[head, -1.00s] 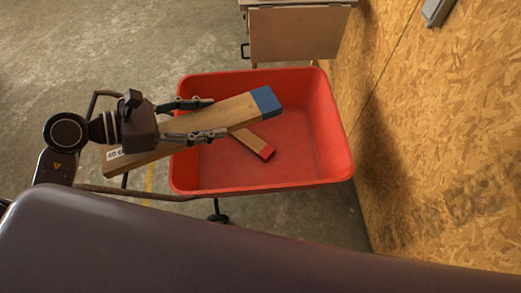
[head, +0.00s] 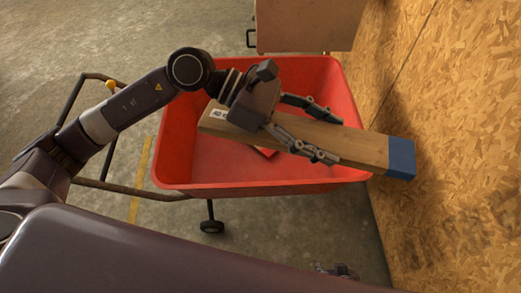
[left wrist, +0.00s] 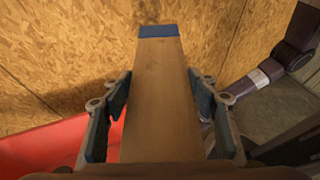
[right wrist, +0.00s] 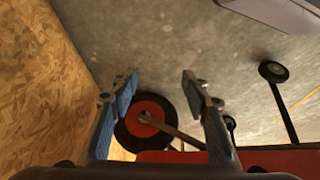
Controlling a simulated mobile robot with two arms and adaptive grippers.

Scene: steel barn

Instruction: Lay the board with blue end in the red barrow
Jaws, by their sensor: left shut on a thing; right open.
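My left gripper (head: 322,138) is shut on the wooden board with blue end (head: 362,146), above the red barrow (head: 235,188). The board lies across the barrow in the head view, its labelled end over the tray and its blue end past the right rim. In the left wrist view the board (left wrist: 162,90) runs between both fingers, blue end pointing away at the wall. A second board with a red end (head: 265,152) lies in the barrow, mostly hidden. My right gripper (right wrist: 160,78) is open and empty, low beside the barrow's wheel (right wrist: 148,120).
A chipboard wall (head: 455,150) stands close on the right, near the board's blue end. A wooden cabinet (head: 308,25) stands behind the barrow. The barrow's handle frame (head: 115,187) extends left. Open concrete floor (head: 60,50) lies to the left.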

